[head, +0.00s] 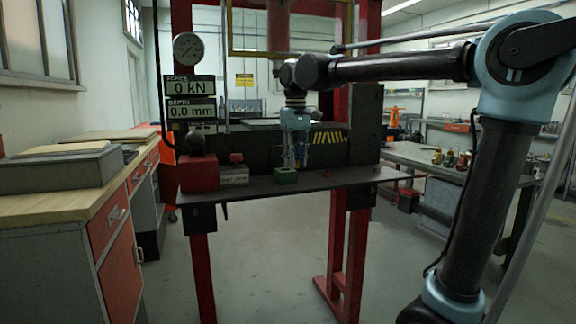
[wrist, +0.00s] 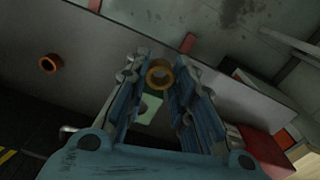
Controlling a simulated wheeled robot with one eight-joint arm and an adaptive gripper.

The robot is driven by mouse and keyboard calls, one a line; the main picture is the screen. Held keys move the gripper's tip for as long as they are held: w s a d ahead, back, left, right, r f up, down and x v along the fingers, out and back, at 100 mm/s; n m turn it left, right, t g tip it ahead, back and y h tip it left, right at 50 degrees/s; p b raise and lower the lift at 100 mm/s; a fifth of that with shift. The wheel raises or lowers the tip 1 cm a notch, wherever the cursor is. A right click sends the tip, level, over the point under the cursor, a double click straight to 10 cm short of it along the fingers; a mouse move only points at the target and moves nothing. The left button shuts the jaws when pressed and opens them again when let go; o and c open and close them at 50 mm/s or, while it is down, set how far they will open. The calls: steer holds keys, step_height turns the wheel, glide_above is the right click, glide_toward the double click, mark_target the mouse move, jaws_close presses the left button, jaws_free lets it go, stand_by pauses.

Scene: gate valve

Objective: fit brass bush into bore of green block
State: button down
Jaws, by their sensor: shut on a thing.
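My gripper (head: 301,163) hangs fingers-down over the press shelf, just right of and behind the small green block (head: 286,177) in the head view. In the wrist view my gripper (wrist: 162,66) is shut on the brass bush (wrist: 149,77), a short gold ring held between the fingertips. A pale green patch of the green block (wrist: 151,109) shows below the bush, between the fingers and mostly hidden by them. The bush appears apart from the block. The bore cannot be made out in either view.
A second, orange-brown ring (wrist: 50,63) lies on the dark shelf (head: 345,179). A red block (head: 199,174) and a grey block (head: 234,176) stand left of the green block. The red press frame (head: 338,245) surrounds the shelf. Gauge panels (head: 190,87) read 0 kN and 0.0 mm.

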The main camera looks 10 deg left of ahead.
steer(key=w+a, duration=0.1)
steer(key=w, duration=0.1)
steer(key=w+a, duration=0.2)
steer(key=w, duration=0.1)
steer(key=w+a, duration=0.2)
steer(key=shift+w, duration=0.4)
step_height(320, 180, down, 3)
steer(key=shift+f, duration=0.25)
steer(key=shift+s+d+f, duration=0.15)
steer(key=shift+s+f, duration=0.05)
steer(key=shift+f, duration=0.1)
steer(key=shift+s+d, duration=0.1)
steer(key=shift+s, duration=0.3)
steer(key=c, duration=1.4)
jaws_free()
steer(key=shift+s, duration=0.15)
steer(key=shift+o, duration=0.2)
steer(key=shift+w+a+f, duration=0.1)
steer(key=shift+w+f, duration=0.3)
steer(key=shift+w, duration=0.3)
steer(key=shift+w+a+f, duration=0.1)
steer(key=shift+w+f, duration=0.25)
steer(key=shift+w, duration=0.3)
steer(key=shift+s+r, duration=0.4)
steer(key=shift+s, duration=0.15)
